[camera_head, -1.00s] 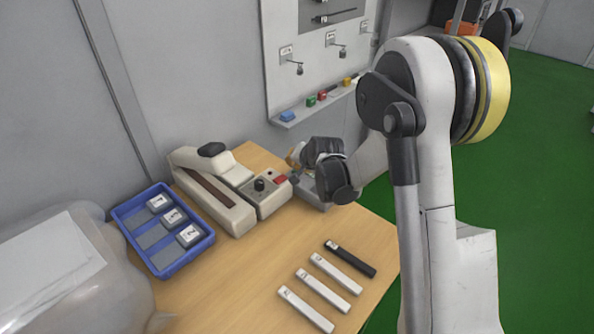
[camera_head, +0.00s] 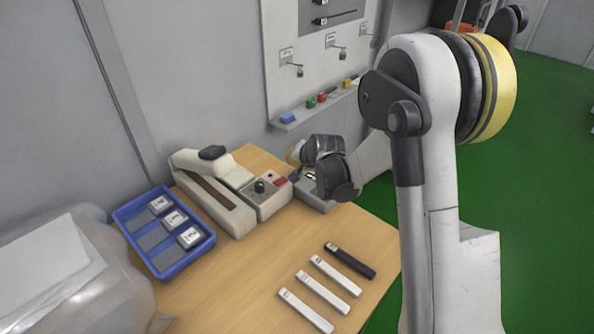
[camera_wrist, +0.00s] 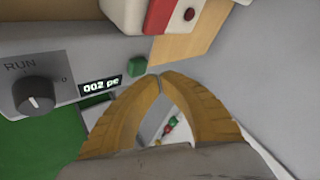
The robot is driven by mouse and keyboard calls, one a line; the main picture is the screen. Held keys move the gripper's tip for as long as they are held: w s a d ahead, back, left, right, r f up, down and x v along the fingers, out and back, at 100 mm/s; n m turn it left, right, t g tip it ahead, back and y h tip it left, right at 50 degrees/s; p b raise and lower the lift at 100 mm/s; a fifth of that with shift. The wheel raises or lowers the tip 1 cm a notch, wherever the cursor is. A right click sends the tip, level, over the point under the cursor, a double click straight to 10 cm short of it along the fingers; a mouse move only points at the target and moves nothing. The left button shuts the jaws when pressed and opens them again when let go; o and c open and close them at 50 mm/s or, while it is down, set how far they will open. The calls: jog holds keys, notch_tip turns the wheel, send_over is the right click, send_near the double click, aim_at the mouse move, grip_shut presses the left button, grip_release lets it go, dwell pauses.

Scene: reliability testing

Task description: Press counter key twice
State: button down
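The counter is a grey box (camera_head: 318,203) at the table's far edge, partly hidden by my arm in the head view. The wrist view shows its lit display (camera_wrist: 101,85), which appears to read "002 pc", its green key (camera_wrist: 137,65) and a dark knob (camera_wrist: 37,97) marked RUN. My gripper (camera_wrist: 158,78) has yellow-brown fingers whose tips meet with nothing between them. In the wrist view the fingertips appear just beside and below the green key; a gap to it shows. In the head view my wrist is above the counter, and the fingers are mostly hidden.
A beige machine (camera_head: 222,207) with a red-button control box (camera_head: 265,194) stands left of the counter. A blue tray (camera_head: 163,273) with numbered blocks is farther left. Several bars (camera_head: 323,287) lie in front. A wall panel with a small shelf (camera_head: 310,113) rises behind.

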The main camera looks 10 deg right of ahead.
jog(key=shift+r+p, duration=1.6)
jog(key=shift+r, duration=0.85)
jog(key=shift+s+r, duration=0.15)
jog(key=shift+r, duration=0.15)
jog(key=s+r+n, duration=0.3)
jog(key=s+r, duration=0.9)
jog(key=s, duration=0.4)
jog(key=s+n+g+h, duration=0.1)
jog(key=s+n, duration=0.3)
jog(key=s, duration=1.6)
jog(key=shift+d+g, duration=0.2)
jog(key=shift+g, duration=0.2)
